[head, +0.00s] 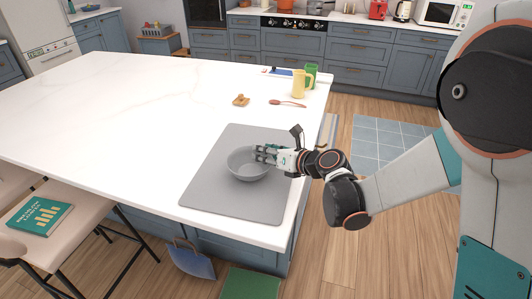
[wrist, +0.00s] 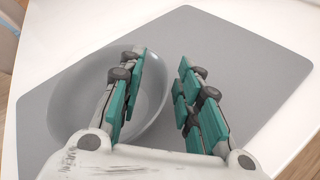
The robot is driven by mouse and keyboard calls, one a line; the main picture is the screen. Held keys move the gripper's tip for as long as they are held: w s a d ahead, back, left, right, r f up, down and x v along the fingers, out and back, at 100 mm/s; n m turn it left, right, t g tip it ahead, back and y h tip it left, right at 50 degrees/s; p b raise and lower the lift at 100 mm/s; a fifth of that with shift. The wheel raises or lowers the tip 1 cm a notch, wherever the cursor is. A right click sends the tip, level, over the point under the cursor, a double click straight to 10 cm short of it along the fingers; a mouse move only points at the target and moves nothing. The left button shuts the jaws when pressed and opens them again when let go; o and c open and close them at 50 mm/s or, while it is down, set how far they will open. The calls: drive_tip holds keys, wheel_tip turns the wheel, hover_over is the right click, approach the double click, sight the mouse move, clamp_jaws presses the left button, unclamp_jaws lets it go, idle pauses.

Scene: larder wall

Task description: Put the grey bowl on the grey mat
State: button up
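The grey bowl (head: 240,165) is upright on the grey mat (head: 235,206) in the head view, around the mat's middle. In the wrist view the bowl (wrist: 80,95) is at the left, with the mat (wrist: 255,50) around it. My gripper (head: 264,153) is at the bowl's right side. In the wrist view my gripper (wrist: 163,60) is open, one finger over the bowl's inside and the other outside its right rim. The fingers are apart from each other and hide part of the rim. I cannot tell whether a finger touches the bowl.
A yellow mug (head: 298,89), a green cup (head: 311,75), a wooden spoon (head: 287,104) and a small brown item (head: 241,100) are at the far right of the white worktop (head: 120,115). Its left part is clear. A chair with a green book (head: 40,215) stands at the left.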

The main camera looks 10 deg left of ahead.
drive_tip(key=shift+r, duration=0.2)
drive_tip(key=p+v, duration=0.3)
drive_tip(key=v, duration=0.9)
drive_tip(key=shift+p, duration=0.3)
drive_tip(key=w+d+r+m+t+h, duration=0.1)
drive_tip(key=d+r+m+t, duration=0.25)
drive_tip(key=r, duration=0.25)
drive_tip(key=w+d+r+m+t, duration=0.2)
drive_tip(key=r+m, duration=0.2)
drive_tip(key=r, duration=0.1)
drive_tip(key=w+d+r+m+t+h, duration=0.1)
drive_tip(key=d+r+m+t, duration=0.25)
drive_tip(key=r, duration=0.25)
drive_tip(key=s+d+r+m+t+h, duration=0.15)
drive_tip(key=d+r+m+h, duration=0.25)
drive_tip(key=d+m+h, duration=0.65)
drive_tip(key=s+d+f+m+g+h, duration=0.2)
drive_tip(key=s+d+f+m+g, duration=0.4)
drive_tip(key=s+d+m, duration=0.65)
drive_tip(key=s+a+f+m+g+y, duration=0.3)
drive_tip(key=s+a+f+m+g, duration=0.2)
drive_tip(key=s+f+m, duration=0.3)
drive_tip(key=s+a, duration=0.1)
drive_tip(key=s, duration=0.1)
drive_tip(key=shift+s+f+m, duration=0.15)
drive_tip(key=shift+s+m, duration=0.1)
drive_tip(key=shift+m, duration=0.15)
